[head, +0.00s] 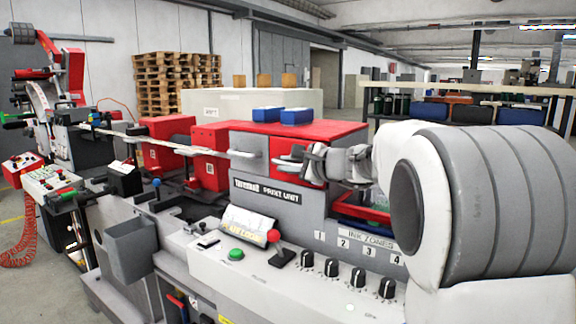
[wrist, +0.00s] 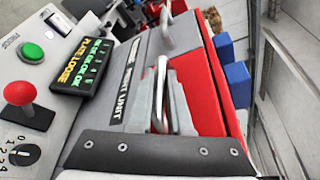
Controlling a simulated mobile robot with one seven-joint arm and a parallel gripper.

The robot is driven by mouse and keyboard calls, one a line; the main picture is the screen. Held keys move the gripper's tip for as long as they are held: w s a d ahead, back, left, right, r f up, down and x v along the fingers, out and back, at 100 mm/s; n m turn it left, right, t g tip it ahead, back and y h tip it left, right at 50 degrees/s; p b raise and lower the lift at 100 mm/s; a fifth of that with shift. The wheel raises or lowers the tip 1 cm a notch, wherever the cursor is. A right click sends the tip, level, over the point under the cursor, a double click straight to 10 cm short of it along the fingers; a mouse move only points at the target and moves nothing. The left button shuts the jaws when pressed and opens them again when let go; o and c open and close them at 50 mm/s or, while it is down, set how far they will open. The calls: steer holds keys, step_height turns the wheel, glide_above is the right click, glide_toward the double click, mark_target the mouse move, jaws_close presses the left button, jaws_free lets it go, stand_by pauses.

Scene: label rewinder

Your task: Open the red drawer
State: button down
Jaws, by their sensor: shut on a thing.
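The red drawer (head: 284,148) is a red front at the right end of the grey print unit, below its red top. In the wrist view its red face (wrist: 196,85) lies beside the fingers. My gripper (head: 308,163) is in front of this face. In the wrist view my gripper (wrist: 172,105) is shut on a metal bar handle (wrist: 160,85). The fingers hide part of the handle. I cannot tell whether the drawer stands out from the unit. A second bar handle (head: 243,154) is on the grey panel to the left, free of the gripper.
Two blue boxes (head: 297,116) lie on the red top. Below are a sloped display (head: 248,226), a green button (head: 236,254), a red-knobbed lever (head: 274,240) and several black knobs (head: 331,267). A red-edged bin (head: 362,211) shows partly behind my arm.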

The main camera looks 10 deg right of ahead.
steer(key=s+a+b, duration=0.5)
steer(key=s+a, duration=0.9)
steer(key=shift+s+a+b, duration=0.15)
steer(key=shift+b, duration=0.25)
steer(key=c, duration=0.8)
jaws_free()
steer(key=shift+c, duration=0.2)
steer(key=p+v, duration=0.3)
steer(key=v, duration=1.4)
steer(key=shift+s+p, duration=0.15)
steer(key=shift+p, duration=0.15)
